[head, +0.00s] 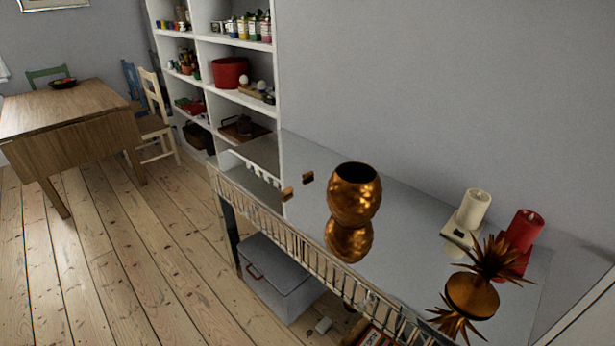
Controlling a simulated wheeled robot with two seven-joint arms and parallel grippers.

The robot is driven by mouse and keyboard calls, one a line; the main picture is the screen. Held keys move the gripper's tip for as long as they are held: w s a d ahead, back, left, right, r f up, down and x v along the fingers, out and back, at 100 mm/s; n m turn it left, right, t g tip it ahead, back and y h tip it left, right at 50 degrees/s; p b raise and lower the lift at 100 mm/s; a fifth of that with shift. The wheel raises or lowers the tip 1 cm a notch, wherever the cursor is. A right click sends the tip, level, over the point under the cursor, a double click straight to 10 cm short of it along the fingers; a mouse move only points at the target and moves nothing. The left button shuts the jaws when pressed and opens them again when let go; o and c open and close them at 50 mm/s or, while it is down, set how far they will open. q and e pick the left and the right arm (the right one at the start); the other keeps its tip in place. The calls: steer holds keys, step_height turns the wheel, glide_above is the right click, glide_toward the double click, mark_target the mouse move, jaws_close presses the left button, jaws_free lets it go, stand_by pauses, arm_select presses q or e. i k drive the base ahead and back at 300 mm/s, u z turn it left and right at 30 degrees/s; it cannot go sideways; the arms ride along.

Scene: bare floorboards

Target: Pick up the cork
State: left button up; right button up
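Two small brown block-like pieces show near the left end of the glossy grey shelf top (400,245), in the head view. One is a lighter brown piece (287,193) near the front railing. The other is a darker piece (308,177) just behind it to the right. Either may be the cork; they are too small to tell, and I cannot tell whether one is a reflection. Neither of my grippers is in view.
A round copper vase (354,194) stands right of the brown pieces. A white candle (473,209), red candle (524,230) and copper pineapple-like ornament (472,296) stand farther right. A metal railing (318,262) edges the front. A grey box (280,280) sits below. The left floor is open.

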mark_target(309, 174)
steer(key=u, duration=0.45)
steer(key=k, duration=0.5)
steer(key=u, duration=0.35)
steer(key=i, duration=1)
steer(key=z, duration=0.9)
